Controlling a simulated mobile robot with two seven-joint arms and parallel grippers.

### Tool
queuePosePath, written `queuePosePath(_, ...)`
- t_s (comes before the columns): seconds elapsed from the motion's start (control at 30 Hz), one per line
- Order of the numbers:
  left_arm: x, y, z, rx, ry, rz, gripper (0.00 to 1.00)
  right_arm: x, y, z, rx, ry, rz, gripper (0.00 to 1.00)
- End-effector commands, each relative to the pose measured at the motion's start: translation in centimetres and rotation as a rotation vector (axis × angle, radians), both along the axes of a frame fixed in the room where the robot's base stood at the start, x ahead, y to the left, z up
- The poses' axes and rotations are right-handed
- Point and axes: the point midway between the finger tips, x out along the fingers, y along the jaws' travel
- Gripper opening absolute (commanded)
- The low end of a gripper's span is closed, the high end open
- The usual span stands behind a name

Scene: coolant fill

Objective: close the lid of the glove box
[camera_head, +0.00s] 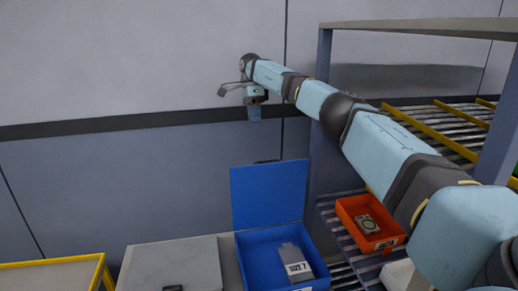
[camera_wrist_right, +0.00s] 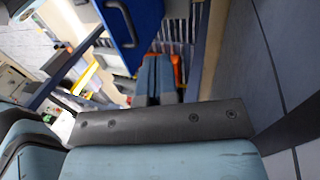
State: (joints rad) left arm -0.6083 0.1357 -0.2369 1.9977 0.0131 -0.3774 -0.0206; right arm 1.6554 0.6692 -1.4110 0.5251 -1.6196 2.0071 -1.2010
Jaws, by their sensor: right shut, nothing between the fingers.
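The glove box (camera_head: 256,272) is a blue open-topped box at the bottom middle of the head view. Its blue lid (camera_head: 268,195) stands upright at the back edge, so the box is open. A grey pack labelled "SIZE 7" (camera_head: 295,262) lies inside. My right gripper (camera_head: 255,114) is raised above and behind the lid, in front of the wall, apart from the lid, fingers down. In the right wrist view the gripper (camera_wrist_right: 158,92) is shut and empty, and the lid (camera_wrist_right: 128,32) with a dark handle shows beyond it. My left gripper is not in view.
An orange bin (camera_head: 355,226) with a part in it sits on the roller rack to the right. A grey surface (camera_head: 172,262) lies left of the box. A rack post (camera_head: 323,60) stands right of my gripper. The wall is behind.

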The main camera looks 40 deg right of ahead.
Motion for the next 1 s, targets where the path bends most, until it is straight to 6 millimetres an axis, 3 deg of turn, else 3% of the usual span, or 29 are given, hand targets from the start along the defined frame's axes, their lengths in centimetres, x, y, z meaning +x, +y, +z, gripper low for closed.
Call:
queuePosePath(0.27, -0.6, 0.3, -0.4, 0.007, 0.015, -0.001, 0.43, -0.8, 0.2, -2.7, -0.001, 0.004, 0.001, 0.0)
queuePosePath(0.6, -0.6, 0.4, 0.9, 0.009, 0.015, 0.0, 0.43, -2.7, 1.3, -9.6, -0.001, 0.005, 0.0, 0.0)
queuePosePath(1.0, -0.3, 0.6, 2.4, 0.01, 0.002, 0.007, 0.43, -5.9, 3.0, -10.3, -0.001, 0.001, -0.001, 0.0)
